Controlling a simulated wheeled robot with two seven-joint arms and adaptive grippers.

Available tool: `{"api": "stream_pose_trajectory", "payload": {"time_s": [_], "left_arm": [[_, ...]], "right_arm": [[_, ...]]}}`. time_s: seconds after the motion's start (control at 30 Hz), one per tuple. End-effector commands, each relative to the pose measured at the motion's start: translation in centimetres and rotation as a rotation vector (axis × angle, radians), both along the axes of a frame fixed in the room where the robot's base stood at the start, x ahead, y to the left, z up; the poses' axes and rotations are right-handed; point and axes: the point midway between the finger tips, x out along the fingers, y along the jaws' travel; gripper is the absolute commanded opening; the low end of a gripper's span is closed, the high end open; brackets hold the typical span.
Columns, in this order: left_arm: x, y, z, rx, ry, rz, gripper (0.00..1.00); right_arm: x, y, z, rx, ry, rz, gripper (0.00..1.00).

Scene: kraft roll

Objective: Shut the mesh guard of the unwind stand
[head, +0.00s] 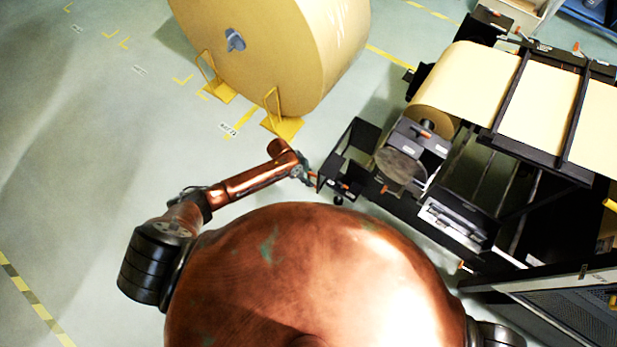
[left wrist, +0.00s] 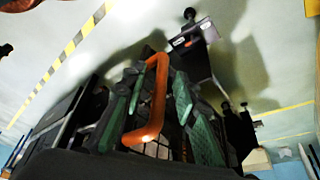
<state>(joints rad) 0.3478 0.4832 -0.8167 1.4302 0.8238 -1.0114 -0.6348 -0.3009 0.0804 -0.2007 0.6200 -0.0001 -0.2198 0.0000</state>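The unwind stand (head: 405,205) is a black frame at the right of the head view, with brown paper on it. A dark guard frame (head: 350,150) stands at its near left corner; its mesh is hard to make out from above. My left gripper (head: 314,179) is at this frame's lower left edge. In the left wrist view, an orange handle (left wrist: 158,90) lies between the green-padded fingers of my left gripper (left wrist: 155,88). The fingers stand apart, with gaps beside the handle. Some dark mesh shows behind it. My right gripper is out of view.
A large kraft roll (head: 280,50) stands on the floor at the top, with yellow chocks (head: 283,127) by it. A mesh panel (head: 575,315) is at the lower right. The floor (head: 90,150) on the left is clear.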

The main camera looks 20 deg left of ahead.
Motion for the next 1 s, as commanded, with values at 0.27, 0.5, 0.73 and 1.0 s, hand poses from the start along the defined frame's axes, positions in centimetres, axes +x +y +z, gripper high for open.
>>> {"api": "stream_pose_trajectory", "payload": {"time_s": [0.27, 0.5, 0.73, 1.0], "left_arm": [[-0.02, 0.01, 0.01, 0.000, 0.000, 0.001, 0.10], [-0.03, 0.04, 0.01, 0.000, 0.000, 0.001, 0.00], [-0.03, 0.04, 0.02, 0.000, 0.000, 0.001, 0.00], [-0.06, -0.01, 0.02, 0.000, 0.001, 0.002, 0.00]], "right_arm": [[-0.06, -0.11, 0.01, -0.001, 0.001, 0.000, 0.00], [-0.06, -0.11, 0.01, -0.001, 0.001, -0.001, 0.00], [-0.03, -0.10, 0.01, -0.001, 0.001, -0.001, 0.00], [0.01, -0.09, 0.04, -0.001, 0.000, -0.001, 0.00]]}}
